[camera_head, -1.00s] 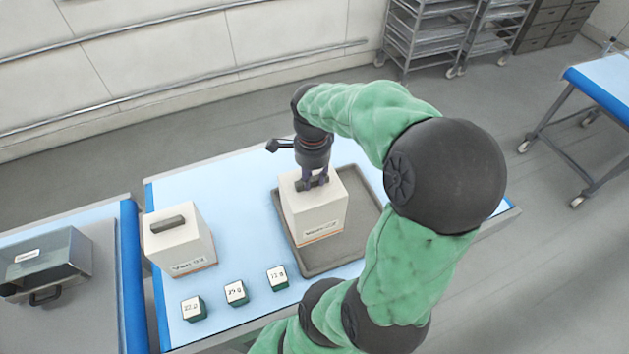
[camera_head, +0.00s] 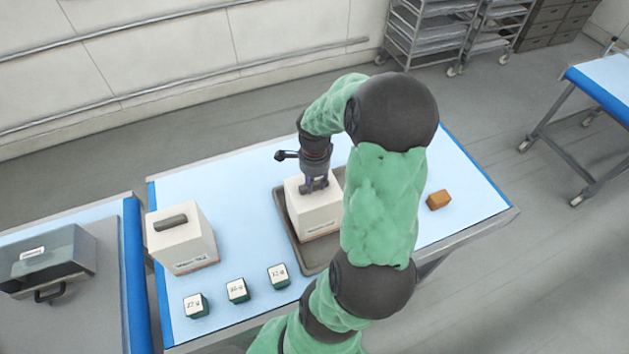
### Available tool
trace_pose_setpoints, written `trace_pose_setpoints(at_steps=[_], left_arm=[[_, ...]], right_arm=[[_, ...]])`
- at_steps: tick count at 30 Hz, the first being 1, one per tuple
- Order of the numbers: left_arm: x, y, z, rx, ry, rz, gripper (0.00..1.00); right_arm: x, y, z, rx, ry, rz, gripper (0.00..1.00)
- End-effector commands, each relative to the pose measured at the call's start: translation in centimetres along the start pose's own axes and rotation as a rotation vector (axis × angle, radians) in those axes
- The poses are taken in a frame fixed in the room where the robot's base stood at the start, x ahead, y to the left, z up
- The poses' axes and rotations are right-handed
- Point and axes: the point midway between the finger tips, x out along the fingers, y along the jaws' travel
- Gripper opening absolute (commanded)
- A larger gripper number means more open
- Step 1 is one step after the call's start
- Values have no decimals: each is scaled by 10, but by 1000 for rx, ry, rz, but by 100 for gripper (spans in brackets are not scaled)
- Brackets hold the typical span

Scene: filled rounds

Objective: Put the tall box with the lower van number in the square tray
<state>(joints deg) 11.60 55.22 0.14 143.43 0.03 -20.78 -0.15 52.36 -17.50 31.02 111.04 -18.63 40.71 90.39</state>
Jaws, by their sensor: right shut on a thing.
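One tall white box (camera_head: 314,215) stands in the grey square tray (camera_head: 284,222), upright as far as I can see. My right gripper (camera_head: 315,185) is shut on the dark handle on top of this box. My arm hides the right part of the tray and some of the box. A second tall white box (camera_head: 182,240) with a dark handle stands on the table to the left, outside the tray. The van labels on both boxes are too small to read. My left gripper is not in view.
Several small green blocks with white number tops (camera_head: 238,291) stand near the front edge of the blue-topped table (camera_head: 240,180). A brown block (camera_head: 438,199) lies at the right. A metal case (camera_head: 50,258) sits on the left table.

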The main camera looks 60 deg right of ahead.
Motion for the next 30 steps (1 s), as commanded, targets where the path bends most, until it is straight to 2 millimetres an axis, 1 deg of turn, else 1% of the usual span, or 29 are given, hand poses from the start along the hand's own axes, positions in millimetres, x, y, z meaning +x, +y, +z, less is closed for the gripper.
trace_pose_setpoints(at_steps=[6,7,9,18,22,26,30], left_arm=[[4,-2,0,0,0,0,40],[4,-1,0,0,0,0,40],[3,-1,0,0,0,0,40],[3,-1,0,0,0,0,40],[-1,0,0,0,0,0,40],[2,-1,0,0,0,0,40],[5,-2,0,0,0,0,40]], right_arm=[[4,0,0,0,0,-1,0],[3,0,0,-1,0,0,38],[3,0,0,-1,0,0,53],[2,0,0,-1,0,0,53],[-2,0,0,-1,0,0,53],[-18,-2,0,-2,2,-6,53],[-46,-2,0,-1,1,-7,53]])
